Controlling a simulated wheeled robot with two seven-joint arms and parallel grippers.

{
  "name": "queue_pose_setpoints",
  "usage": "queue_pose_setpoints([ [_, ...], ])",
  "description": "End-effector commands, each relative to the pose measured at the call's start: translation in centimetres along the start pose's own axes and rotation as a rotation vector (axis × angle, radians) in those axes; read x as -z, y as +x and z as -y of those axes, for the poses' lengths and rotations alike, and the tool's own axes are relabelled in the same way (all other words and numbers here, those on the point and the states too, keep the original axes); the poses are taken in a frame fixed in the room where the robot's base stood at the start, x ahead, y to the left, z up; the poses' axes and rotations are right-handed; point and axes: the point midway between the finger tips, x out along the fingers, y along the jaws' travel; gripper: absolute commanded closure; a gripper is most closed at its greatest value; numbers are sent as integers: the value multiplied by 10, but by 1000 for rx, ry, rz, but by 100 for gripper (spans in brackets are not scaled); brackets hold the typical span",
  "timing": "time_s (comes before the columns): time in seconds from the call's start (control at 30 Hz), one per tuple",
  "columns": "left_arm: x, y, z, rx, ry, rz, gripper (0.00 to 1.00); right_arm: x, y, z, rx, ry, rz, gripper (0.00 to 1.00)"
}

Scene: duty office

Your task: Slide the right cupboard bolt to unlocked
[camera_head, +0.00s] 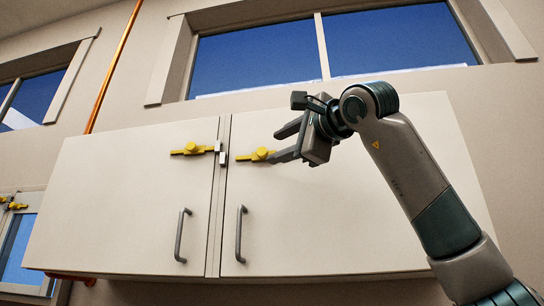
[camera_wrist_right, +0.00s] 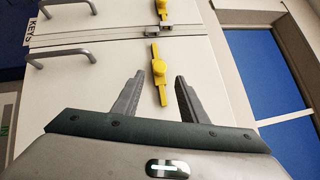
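The right cupboard bolt (camera_head: 258,155) is a yellow bar with a round knob on the right door, near the door seam. Its left end appears a little short of the grey catch (camera_head: 223,158) at the seam. My right gripper (camera_head: 281,144) is open and empty, its fingers pointing left toward the bolt. In the right wrist view the bolt (camera_wrist_right: 158,68) shows between the two spread fingertips (camera_wrist_right: 160,77), with gaps on both sides. I cannot tell whether a finger touches it. In the head view the lower finger is close to the bolt's right end. My left gripper is not in view.
A second yellow bolt (camera_head: 192,149) is on the left door, close to the seam. Dark bar handles hang on the left door (camera_head: 181,235) and right door (camera_head: 240,234). Windows (camera_head: 260,58) are above the cupboard. The right door (camera_head: 330,220) is clear below my arm.

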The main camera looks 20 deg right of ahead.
Motion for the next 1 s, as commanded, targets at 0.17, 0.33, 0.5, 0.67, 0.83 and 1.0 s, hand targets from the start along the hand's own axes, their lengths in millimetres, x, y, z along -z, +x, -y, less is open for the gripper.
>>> queue_pose_setpoints([
  [0.17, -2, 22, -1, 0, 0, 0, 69, 2, -39, -4, 4, 0, 0, 61],
  [0.33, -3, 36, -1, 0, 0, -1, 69, 3, -74, -3, 3, 0, -2, 61],
  [0.5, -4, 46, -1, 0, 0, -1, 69, 2, -102, -2, 2, 0, -1, 61],
  [0.67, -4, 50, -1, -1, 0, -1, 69, 3, -119, -1, 1, 1, -2, 61],
  [0.83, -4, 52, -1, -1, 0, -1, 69, 3, -125, 0, 0, 1, -2, 61],
  [1.0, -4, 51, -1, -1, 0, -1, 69, 3, -126, 0, 0, 1, -2, 61],
])
